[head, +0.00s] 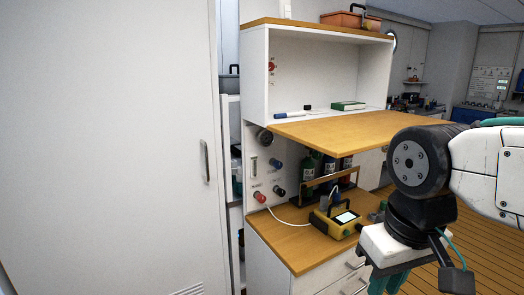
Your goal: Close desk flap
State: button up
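The desk flap (350,128) is a wooden board that stands out level from the front of the white cabinet, below an open white compartment (330,75). Its right end is hidden behind my arm. My gripper (388,284) is at the lower right, below the flap in the picture and apart from it. Its teal fingers point down and are cut off by the bottom edge, so their opening does not show clearly.
Below the flap, a lower wooden worktop (290,245) carries a yellow device (336,222) with a white cable. Dark bottles (327,166) stand behind it. A green box (348,105) lies in the compartment. A large white door (110,150) fills the left.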

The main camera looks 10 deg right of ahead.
aim_at(339, 136)
jog(key=u, duration=1.95)
jog(key=k, duration=1.2)
jog(key=z, duration=2.05)
jog(key=i, duration=0.5)
